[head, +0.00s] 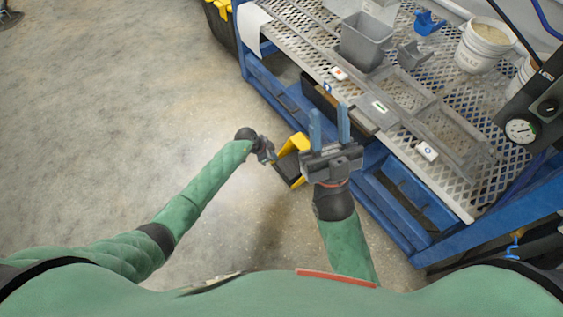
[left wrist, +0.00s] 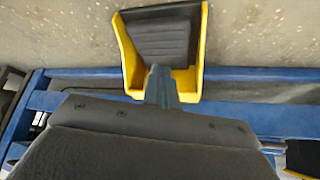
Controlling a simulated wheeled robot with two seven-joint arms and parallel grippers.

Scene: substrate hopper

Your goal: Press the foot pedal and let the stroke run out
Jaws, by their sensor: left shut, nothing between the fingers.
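The foot pedal stands on the floor beside the blue bench frame. It has a yellow guard (head: 297,143) and a dark pad (head: 288,168); in the left wrist view the ribbed black pad (left wrist: 163,40) sits inside the yellow guard (left wrist: 125,55). My left gripper (head: 270,156) is at the pedal's left side in the head view, shut and empty. In the left wrist view its closed fingers (left wrist: 161,84) overlap the guard's lower edge, below the pad; contact cannot be told. My right gripper (head: 329,124) has its blue fingers apart and empty, and its arm partly hides the pedal's right side.
The mesh-topped bench (head: 456,192) with a blue frame (head: 272,93) runs along the right. It bears a grey hopper bin (head: 366,40), a blue scoop (head: 429,22) and a white bucket (head: 484,46). A pressure gauge (head: 520,130) is at far right.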

